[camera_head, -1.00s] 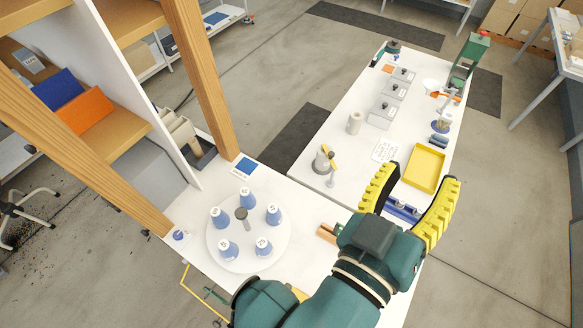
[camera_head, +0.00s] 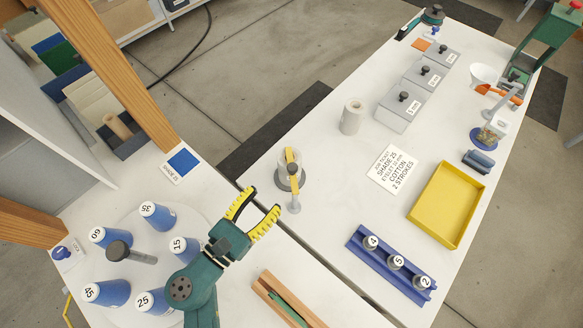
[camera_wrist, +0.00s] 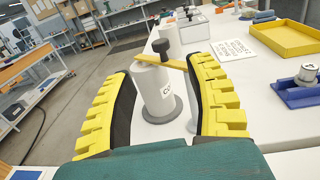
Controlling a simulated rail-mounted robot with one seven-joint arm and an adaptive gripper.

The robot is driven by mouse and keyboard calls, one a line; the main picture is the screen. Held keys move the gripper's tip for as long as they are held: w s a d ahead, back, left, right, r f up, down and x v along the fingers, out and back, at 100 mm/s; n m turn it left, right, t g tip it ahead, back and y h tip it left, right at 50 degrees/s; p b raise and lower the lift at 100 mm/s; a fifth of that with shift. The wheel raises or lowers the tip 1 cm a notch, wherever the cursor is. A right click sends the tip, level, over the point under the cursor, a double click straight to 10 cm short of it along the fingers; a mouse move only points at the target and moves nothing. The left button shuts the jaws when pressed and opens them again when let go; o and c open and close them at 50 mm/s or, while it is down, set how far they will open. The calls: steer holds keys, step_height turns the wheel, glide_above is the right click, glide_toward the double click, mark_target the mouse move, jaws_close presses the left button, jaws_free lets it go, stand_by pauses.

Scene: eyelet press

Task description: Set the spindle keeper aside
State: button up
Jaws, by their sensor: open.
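The spindle keeper looks to be the yellow bar (camera_head: 292,162) across the top of a white spool (camera_head: 285,179) on a round grey base. The bar also shows in the wrist view (camera_wrist: 174,64), under a dark knob (camera_wrist: 162,47) and reaching right toward a slim post (camera_head: 294,203). The spool stands upright and bears lettering only partly legible. My gripper (camera_head: 264,200) is open and empty, just short of the spool in the head view. In the wrist view, the spool and bar appear between its yellow fingers (camera_wrist: 160,72); the bar's right end meets the right finger's outline.
A blue rack (camera_head: 358,248) with numbered pieces and a yellow tray (camera_head: 447,205) stand to the right. A turntable (camera_head: 193,212) with blue cones is at left.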

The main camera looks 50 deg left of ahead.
mark_target(289, 171)
steer(key=b+x, duration=0.1)
steer(key=x, duration=1)
steer(key=shift+w, duration=0.15)
jaws_close()
